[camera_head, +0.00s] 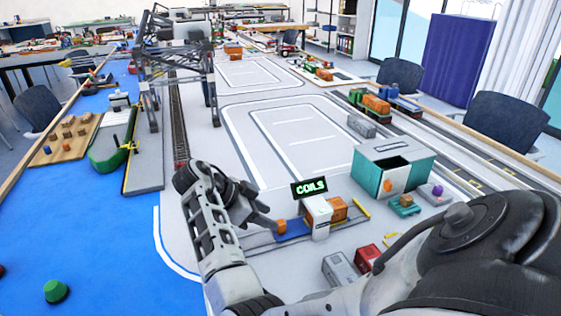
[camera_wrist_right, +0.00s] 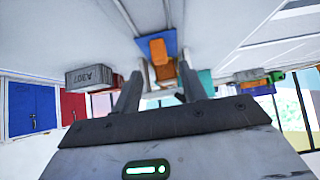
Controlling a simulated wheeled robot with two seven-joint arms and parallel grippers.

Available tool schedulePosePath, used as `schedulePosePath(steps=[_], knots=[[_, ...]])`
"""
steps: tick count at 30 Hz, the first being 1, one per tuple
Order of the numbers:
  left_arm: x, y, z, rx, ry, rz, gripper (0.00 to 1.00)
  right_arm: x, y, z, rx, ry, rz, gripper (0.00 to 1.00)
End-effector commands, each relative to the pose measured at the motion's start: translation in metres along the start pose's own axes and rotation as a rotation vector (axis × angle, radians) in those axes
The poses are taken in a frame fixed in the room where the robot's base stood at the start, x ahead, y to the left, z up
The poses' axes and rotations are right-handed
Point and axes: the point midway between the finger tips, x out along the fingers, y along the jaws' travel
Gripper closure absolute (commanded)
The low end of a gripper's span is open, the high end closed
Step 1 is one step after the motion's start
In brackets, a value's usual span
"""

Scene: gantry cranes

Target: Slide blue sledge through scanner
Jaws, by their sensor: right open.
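The blue sledge (camera_head: 292,229) lies on the rail track at the left mouth of the scanner (camera_head: 319,217). An orange block (camera_head: 282,226) sits on its left end. The scanner is a small white gate with a lit green "COILS" sign (camera_head: 310,187). My right gripper (camera_head: 266,216) is open and empty, just left of the orange block in the head view. In the right wrist view the sledge (camera_wrist_right: 145,43) and orange block show beyond the open fingers (camera_wrist_right: 160,88), between them and apart from them. My left gripper is not in view.
An orange container (camera_head: 338,209) stands just right of the scanner. A teal box (camera_head: 393,172) stands behind to the right. A grey container (camera_head: 340,269) and a red one (camera_head: 367,258) stand in front. A gantry crane (camera_head: 178,65) stands at the back left.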

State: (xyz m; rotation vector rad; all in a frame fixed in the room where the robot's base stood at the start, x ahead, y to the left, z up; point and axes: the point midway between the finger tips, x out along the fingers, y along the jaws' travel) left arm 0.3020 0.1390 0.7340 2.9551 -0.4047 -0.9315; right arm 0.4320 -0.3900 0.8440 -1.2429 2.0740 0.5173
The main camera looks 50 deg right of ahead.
Motion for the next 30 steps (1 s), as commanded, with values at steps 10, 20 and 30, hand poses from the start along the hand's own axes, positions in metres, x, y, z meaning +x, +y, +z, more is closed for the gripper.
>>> schedulePosePath(steps=[10,20,30], knots=[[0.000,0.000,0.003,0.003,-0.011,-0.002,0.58,0.052,0.000,-0.001,0.000,0.002,0.000,0.58],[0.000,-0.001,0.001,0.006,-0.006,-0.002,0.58,0.058,0.000,0.000,0.001,0.001,-0.001,0.58],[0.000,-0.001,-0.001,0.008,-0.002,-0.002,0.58,0.058,0.000,-0.001,0.001,0.001,-0.001,1.00]])
